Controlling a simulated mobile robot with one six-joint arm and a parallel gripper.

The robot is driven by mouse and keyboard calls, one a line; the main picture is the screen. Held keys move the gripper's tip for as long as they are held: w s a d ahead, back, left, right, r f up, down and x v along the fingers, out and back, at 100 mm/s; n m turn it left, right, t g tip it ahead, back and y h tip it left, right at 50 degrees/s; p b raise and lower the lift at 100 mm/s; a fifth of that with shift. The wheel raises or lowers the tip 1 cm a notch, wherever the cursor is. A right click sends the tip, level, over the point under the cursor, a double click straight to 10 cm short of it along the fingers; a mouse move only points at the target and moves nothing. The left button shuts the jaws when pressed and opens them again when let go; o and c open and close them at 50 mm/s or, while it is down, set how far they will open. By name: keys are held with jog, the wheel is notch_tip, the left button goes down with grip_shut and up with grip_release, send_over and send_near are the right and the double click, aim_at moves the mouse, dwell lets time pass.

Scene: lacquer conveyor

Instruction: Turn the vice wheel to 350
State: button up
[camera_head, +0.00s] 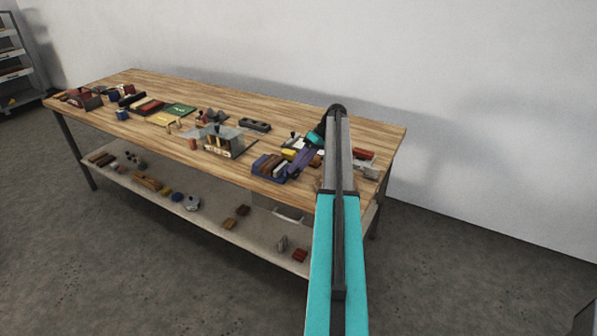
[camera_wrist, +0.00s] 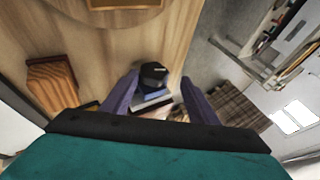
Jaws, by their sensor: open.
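My gripper (camera_head: 303,157) is low over the right part of the wooden workbench in the head view, partly hidden by my arm. In the wrist view my gripper (camera_wrist: 157,92) is open, its two purple fingers spread. A dark round knob-like part (camera_wrist: 153,74) with blue and pale grey below it shows between the fingers. I cannot tell whether the fingers touch it, nor whether it is the vice wheel. No scale or number is readable in either view.
The workbench (camera_head: 365,129) holds a blue and brown block set (camera_head: 266,167), a metal-faced box (camera_head: 224,142) and a dark slotted bar (camera_head: 254,125). Red and grey pieces (camera_head: 364,155) lie right of my arm. A lower shelf (camera_head: 210,217) carries loose parts. A wall stands behind.

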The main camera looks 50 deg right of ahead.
jog(key=shift+s+a+r+b, duration=0.15)
jog(key=shift+r+b, duration=0.25)
jog(key=shift+r, duration=0.4)
jog(key=s+a+b, duration=0.1)
jog(key=s+a, duration=0.2)
jog(key=shift+s, duration=0.2)
jog(key=shift+s+a, duration=0.2)
jog(key=shift+a, duration=0.2)
jog(key=shift+s+a+r+b, duration=0.25)
jog(key=shift+s+a+b, duration=0.15)
jog(key=shift+s+a, duration=0.4)
jog(key=shift+s+a+r+b, duration=0.2)
jog(key=shift+s+a+b, duration=0.25)
jog(key=shift+s, duration=0.5)
jog(key=s+a+b, duration=0.1)
jog(key=s+a, duration=0.3)
jog(key=shift+s+r, duration=0.25)
jog(key=shift+r, duration=0.1)
